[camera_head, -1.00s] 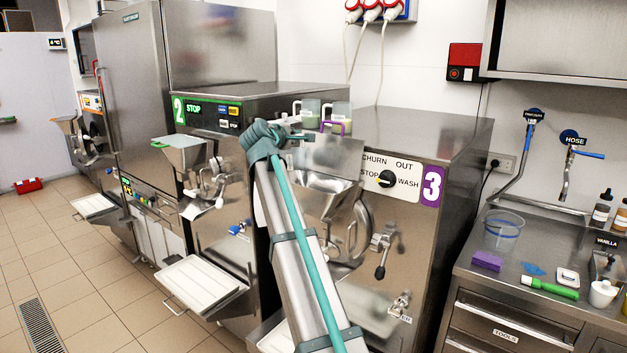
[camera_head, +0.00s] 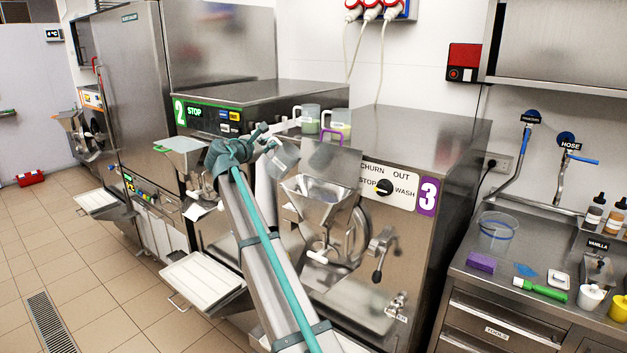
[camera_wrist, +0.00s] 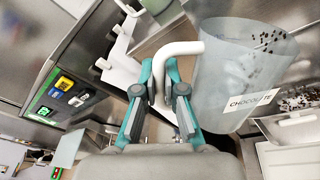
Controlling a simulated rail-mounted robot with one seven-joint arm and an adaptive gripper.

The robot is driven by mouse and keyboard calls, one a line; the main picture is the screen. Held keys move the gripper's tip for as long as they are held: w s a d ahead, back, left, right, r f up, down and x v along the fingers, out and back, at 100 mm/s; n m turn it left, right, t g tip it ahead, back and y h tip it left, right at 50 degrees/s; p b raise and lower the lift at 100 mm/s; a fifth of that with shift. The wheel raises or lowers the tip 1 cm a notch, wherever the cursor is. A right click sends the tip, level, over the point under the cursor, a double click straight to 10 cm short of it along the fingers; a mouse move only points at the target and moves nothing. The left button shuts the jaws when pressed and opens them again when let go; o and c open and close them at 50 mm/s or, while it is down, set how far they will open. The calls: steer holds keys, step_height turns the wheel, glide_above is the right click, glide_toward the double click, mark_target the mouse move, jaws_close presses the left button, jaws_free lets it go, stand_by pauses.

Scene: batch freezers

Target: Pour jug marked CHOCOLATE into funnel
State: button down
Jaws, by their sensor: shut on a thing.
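My gripper (camera_wrist: 162,92) is shut on the white handle of the clear jug marked CHOCOLATE (camera_wrist: 228,85). The jug (camera_head: 284,158) is tilted in the head view, just above and left of the steel funnel (camera_head: 322,203) on machine 3. Dark bits cling inside the jug near its rim in the wrist view. More dark bits lie in a steel hollow at the right edge there, which looks like the funnel (camera_wrist: 296,101). My gripper (camera_head: 268,138) is small and partly hidden by my wrist in the head view.
A counter (camera_head: 545,310) with small items is right.

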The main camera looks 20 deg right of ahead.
steer(key=shift+w+a+n+p, duration=0.8)
steer(key=shift+n+p, duration=0.05)
steer(key=shift+n, duration=0.05)
steer(key=w+a+f+n+h+p, duration=0.1)
steer(key=w+a+f+n, duration=0.2)
steer(key=f+n, duration=0.2)
steer(key=shift+a+f+n, duration=0.15)
steer(key=shift+n, duration=0.15)
